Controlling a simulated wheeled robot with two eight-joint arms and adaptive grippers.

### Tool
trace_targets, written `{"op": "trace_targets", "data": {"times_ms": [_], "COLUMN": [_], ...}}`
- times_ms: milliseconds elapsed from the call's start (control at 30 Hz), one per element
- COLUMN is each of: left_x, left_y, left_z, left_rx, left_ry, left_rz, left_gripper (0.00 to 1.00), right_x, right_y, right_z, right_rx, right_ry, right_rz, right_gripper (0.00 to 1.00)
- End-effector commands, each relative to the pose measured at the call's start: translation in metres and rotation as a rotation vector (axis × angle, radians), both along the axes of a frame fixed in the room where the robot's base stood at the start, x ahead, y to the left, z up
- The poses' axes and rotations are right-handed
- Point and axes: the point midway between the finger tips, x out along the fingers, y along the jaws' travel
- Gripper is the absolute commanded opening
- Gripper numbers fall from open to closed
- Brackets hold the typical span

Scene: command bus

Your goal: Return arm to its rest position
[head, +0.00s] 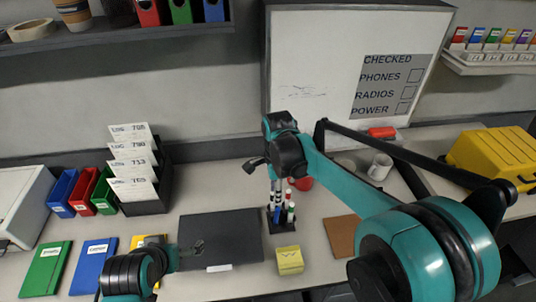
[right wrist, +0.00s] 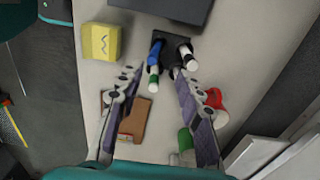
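My right arm (head: 318,167) reaches in from the right of the head view, over the bench. Its gripper (right wrist: 156,73) points down above a dark marker holder (right wrist: 172,50). In the right wrist view the two fingers are spread, with nothing clasped between them. A blue and white marker (right wrist: 155,62) shows in the gap between the fingertips, standing in the holder; whether a finger touches it I cannot tell.
A yellow block (head: 290,261) stands close to the holder (head: 281,224). A red item (right wrist: 213,100) and a brown pad (head: 342,236) lie nearby. A white mug (head: 380,167) and yellow case (head: 492,158) are at the right. A card rack (head: 145,206) and whiteboard (head: 315,60) stand behind.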

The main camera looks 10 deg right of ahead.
Motion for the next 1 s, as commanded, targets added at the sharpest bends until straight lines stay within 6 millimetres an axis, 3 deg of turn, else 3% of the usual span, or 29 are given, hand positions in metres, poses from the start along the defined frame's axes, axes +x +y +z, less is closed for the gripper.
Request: {"op": "trace_targets", "data": {"times_ms": [267, 600, 800, 1000], "left_x": [0.0, 0.0, 0.0, 0.0], "left_y": [0.0, 0.0, 0.0, 0.0], "left_z": [0.0, 0.0, 0.0, 0.0], "left_rx": [0.0, 0.0, 0.0, 0.0], "left_ry": [0.0, 0.0, 0.0, 0.0], "left_rz": [0.0, 0.0, 0.0, 0.0], "left_gripper": [1.0, 1.0, 1.0, 1.0], "right_x": [-0.01, -0.086, -0.129, -0.152], "right_y": [-0.006, -0.046, -0.064, -0.073], "right_z": [0.009, 0.041, 0.037, 0.027], "right_rx": [0.004, -0.098, -0.28, -0.439], "right_ry": [-0.034, -0.304, -0.431, -0.478], "right_rz": [0.086, 0.773, 1.191, 1.449], "right_gripper": [0.36, 0.36, 0.36, 0.36]}}
